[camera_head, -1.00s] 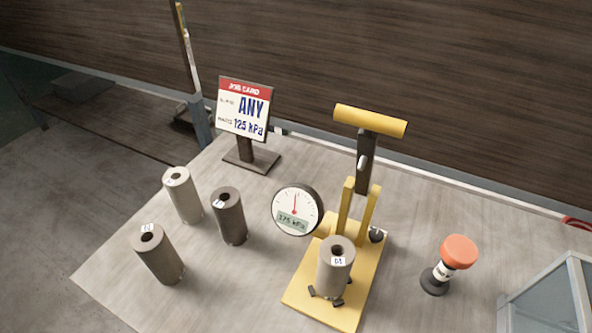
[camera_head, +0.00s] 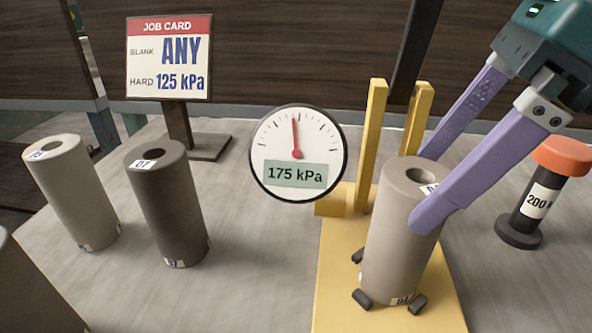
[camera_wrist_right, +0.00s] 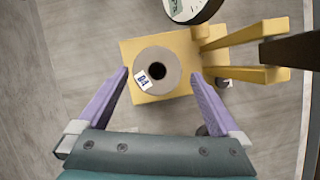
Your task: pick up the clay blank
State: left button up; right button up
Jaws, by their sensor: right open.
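A grey-beige clay blank (camera_head: 395,240), a cylinder with a hole in its top and small labels, stands on the yellow base (camera_head: 335,290) between small dark feet. It also shows in the right wrist view (camera_wrist_right: 172,62). My right gripper (camera_head: 425,187) is open, with its purple fingers around the blank's top, one on each side. In the right wrist view the gripper (camera_wrist_right: 160,75) shows gaps near the fingertips; I cannot tell whether either touches. A pale blank (camera_head: 75,195) and a dark brown blank (camera_head: 168,205) stand to the left. My left gripper is not in view.
A round gauge (camera_head: 298,150) reading 175 kPa sits left of yellow uprights (camera_head: 373,140) behind the blank. A job card (camera_head: 168,58) reads ANY, 125 kPa. An orange-topped weight (camera_head: 535,195) stands at right. Another blank (camera_head: 30,295) is cut off at lower left.

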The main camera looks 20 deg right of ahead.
aim_at(390, 225)
jog(key=x, duration=0.7)
jog(key=shift+s+a+f, duration=0.1)
jog(key=shift+s+f, duration=0.05)
jog(key=shift+f, duration=0.2)
grip_shut()
dwell(0.5)
jog(key=shift+r, duration=0.1)
